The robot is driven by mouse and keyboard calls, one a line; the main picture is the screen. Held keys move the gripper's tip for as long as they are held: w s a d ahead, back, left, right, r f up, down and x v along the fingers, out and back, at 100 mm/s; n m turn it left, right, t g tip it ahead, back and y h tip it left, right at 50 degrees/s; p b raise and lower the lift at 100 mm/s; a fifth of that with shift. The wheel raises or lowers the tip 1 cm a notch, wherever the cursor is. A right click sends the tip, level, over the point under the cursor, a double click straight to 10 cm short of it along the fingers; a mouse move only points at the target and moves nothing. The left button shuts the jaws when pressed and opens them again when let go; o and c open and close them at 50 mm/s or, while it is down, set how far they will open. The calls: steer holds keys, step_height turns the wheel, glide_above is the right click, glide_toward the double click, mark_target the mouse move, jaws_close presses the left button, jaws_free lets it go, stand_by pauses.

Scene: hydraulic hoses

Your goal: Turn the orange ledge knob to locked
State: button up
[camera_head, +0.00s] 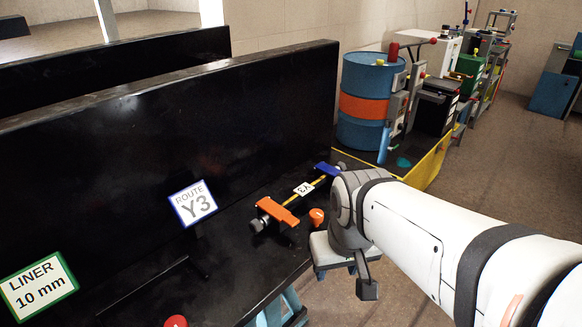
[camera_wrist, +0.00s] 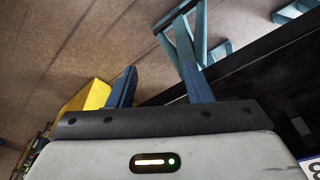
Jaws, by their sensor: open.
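A small orange knob (camera_head: 317,216) stands on the black ledge (camera_head: 235,262), near its right edge, in the head view. Its turn position is too small to read. An orange clamp piece (camera_head: 278,211) lies just left of it, on a yellow hose (camera_head: 318,181) tagged Y3. My gripper hangs at the end of the white arm, right of the knob and apart from it, past the ledge's edge. In the wrist view my gripper (camera_wrist: 161,83) has its two blue fingers spread with nothing between them. The knob is not visible in the wrist view.
A tall black panel (camera_head: 180,125) rises behind the ledge. A red knob (camera_head: 176,321) shows at the bottom edge. A blue and orange drum (camera_head: 366,104) and a yellow-edged stand (camera_head: 428,165) are beyond the arm. Open floor lies to the right.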

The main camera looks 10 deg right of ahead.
steer(key=shift+o, duration=0.3)
steer(key=w+r, duration=0.1)
steer(key=w+r+n+p, duration=0.2)
steer(key=r, duration=0.1)
steer(key=shift+w+a+g, duration=0.3)
steer(key=shift+w+a, duration=0.05)
steer(key=shift+w, duration=0.05)
step_height(320, 180, up, 6)
steer(key=n+g+p, duration=0.2)
steer(key=n+p, duration=0.2)
steer(key=n, duration=0.2)
glide_above(317, 213)
steer(key=s, duration=0.1)
steer(key=shift+f, duration=0.2)
steer(key=shift+w+r, duration=0.1)
steer(key=shift+w, duration=0.25)
steer(key=shift+w+f+n, duration=0.15)
steer(key=shift+f+n, duration=0.05)
steer(key=shift+n, duration=0.1)
step_height(317, 213, down, 7)
steer(key=shift+f, duration=0.2)
steer(key=c, duration=1)
